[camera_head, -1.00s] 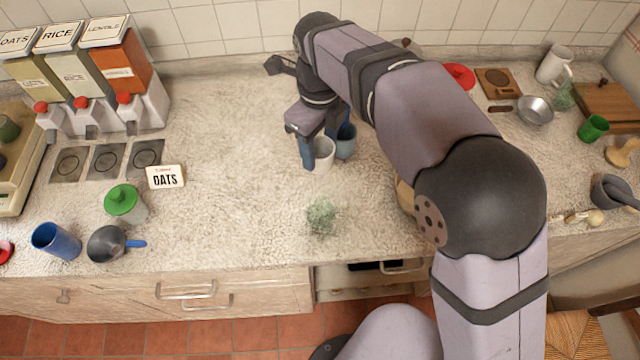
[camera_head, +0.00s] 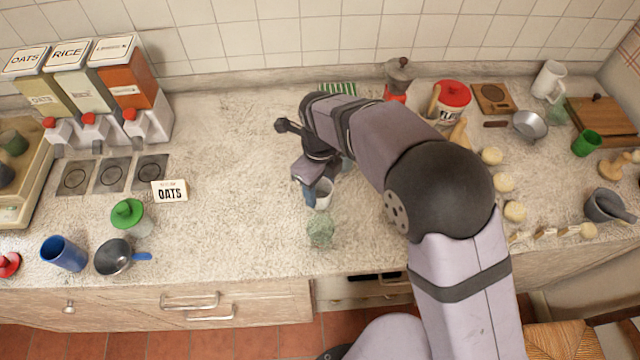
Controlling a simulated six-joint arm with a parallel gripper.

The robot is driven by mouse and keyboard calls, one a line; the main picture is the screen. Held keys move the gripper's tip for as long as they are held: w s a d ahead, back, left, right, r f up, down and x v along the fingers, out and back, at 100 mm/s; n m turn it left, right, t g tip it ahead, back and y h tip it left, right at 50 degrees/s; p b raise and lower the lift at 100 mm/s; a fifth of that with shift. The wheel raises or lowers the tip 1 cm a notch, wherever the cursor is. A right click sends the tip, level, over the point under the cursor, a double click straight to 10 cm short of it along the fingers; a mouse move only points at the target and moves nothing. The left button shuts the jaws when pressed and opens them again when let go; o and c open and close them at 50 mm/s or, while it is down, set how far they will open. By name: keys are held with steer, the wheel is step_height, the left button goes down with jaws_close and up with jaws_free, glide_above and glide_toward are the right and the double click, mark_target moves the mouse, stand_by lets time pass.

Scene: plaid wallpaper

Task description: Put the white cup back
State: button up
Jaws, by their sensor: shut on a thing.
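The white cup (camera_head: 325,194) is on or just above the counter near its middle; I cannot tell whether it touches the surface. My gripper (camera_head: 316,191) is shut on it, with a blue finger at its left side. The far side of the cup and the other finger are hidden by the gripper and arm. A greenish clear glass (camera_head: 320,231) stands just in front of the cup, near the counter's front edge.
A wooden tray (camera_head: 12,218) is at the far left. The counter between card and gripper is clear.

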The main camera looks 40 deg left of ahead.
steer(key=shift+f, duration=0.2)
steer(key=shift+f, duration=0.1)
steer(key=o, duration=1.1)
step_height(320, 180, up, 12)
steer(key=b, duration=0.2)
steer(key=shift+b, duration=0.35)
steer(key=shift+d, duration=0.1)
